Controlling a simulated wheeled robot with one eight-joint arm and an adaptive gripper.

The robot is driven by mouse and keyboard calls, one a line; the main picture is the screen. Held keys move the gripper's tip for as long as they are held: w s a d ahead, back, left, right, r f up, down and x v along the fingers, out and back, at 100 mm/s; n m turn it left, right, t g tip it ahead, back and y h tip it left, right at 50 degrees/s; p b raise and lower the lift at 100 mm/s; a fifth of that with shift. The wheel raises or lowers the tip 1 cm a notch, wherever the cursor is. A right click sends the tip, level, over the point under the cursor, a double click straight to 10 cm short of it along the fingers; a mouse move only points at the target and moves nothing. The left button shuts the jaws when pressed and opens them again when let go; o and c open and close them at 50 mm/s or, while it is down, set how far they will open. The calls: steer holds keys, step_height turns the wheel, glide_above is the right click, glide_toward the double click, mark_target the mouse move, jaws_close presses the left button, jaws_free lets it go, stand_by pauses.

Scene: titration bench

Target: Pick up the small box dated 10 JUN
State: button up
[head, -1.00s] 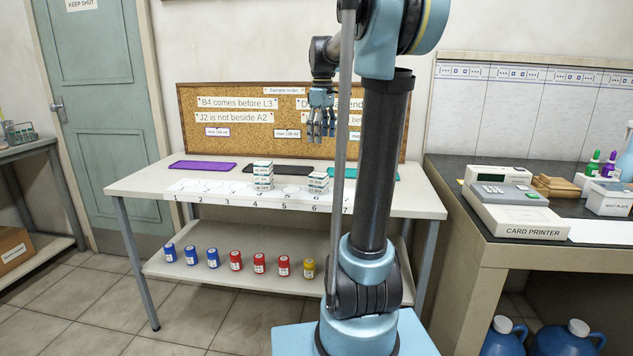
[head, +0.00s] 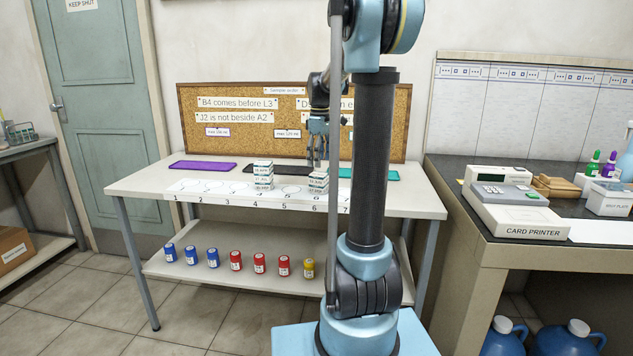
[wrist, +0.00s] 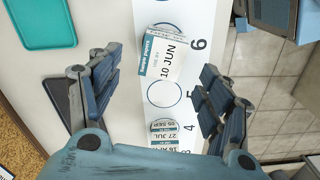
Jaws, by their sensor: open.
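The box dated 10 JUN (wrist: 165,56) is a small white box with a teal band, near number 6 in the wrist view. Its label faces my camera. In the head view it appears to belong to the right stack of small boxes (head: 318,182), where its date is too small to read. My gripper (wrist: 161,66) is open and empty, with one finger on each side of the box in the wrist view. In the head view my gripper (head: 317,145) hangs just above the right stack, apart from it.
Another stack of small dated boxes (head: 263,175) stands at number 4, left of the right stack. Purple (head: 203,165), black and teal (wrist: 40,22) mats lie behind the numbered strip (head: 215,194). A corkboard (head: 245,135) stands behind. Several jars sit on the lower shelf.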

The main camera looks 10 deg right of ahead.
mark_target(319, 174)
steer(key=shift+a+f, duration=0.15)
steer(key=shift+f, duration=3.2)
steer(key=c, duration=1.1)
